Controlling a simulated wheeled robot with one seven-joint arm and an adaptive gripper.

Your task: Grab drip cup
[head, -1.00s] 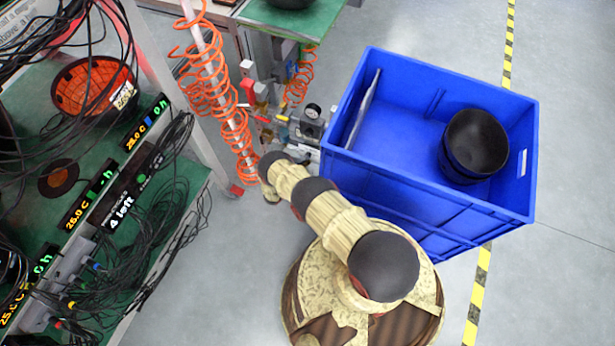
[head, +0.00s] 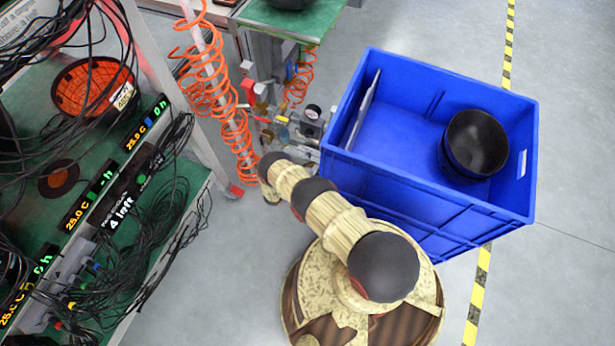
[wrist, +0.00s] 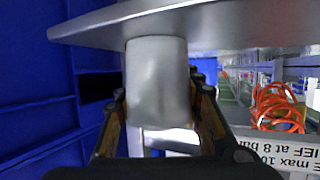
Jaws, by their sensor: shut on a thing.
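In the wrist view, the drip cup (wrist: 157,75) appears as a plain grey cylinder joined to, or touching, a wide flat grey disc (wrist: 215,22) across the top of the picture. My gripper (wrist: 158,100) has a finger on each side of the cylinder and is shut on it. The wrist picture looks upside down, since its sign text is inverted. In the head view, my arm reaches to the air fittings (head: 300,125) between the rack and the blue crate. There the gripper and cup are too small and cluttered to make out clearly.
A blue crate (head: 430,205) stands close on the right, with black bowls (head: 475,143) and a thin light panel (head: 362,110) inside. Orange coiled hoses (head: 235,130) hang beside the fittings. The cable-laden rack (head: 150,215) is on the left. An upside-down sign (wrist: 270,140) shows in the wrist view.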

